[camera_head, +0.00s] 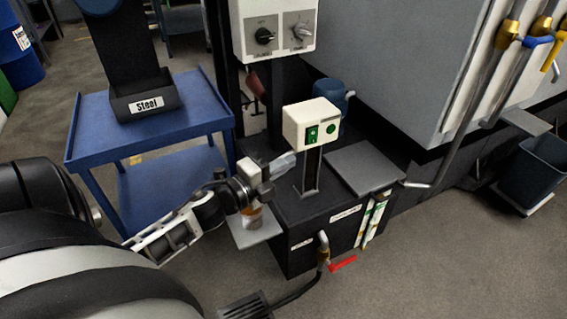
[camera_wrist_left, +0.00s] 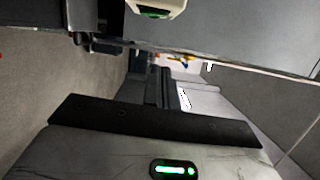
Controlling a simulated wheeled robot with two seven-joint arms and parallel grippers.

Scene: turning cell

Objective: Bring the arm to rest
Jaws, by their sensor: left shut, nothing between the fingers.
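My left arm comes in from the left in the head view. Its gripper (camera_head: 282,164) is shut and empty. It is held over the left part of the black cabinet top, left of the white button box (camera_head: 311,123) with green buttons. I cannot tell whether the fingers touch anything there. An orange-brown jar (camera_head: 252,216) stands on a small light shelf below the wrist and is partly hidden by it. The wrist view shows a light box with a green part (camera_wrist_left: 155,8) at its top edge. My right gripper is not in view.
A blue cart (camera_head: 190,122) with a black bin labelled Steel (camera_head: 146,103) stands behind my arm. A control box with knobs (camera_head: 275,30) hangs above. A grey plate (camera_head: 364,168) lies right of the button box. A red-handled tap (camera_head: 342,263) sticks out in front. Floor at the lower right is clear.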

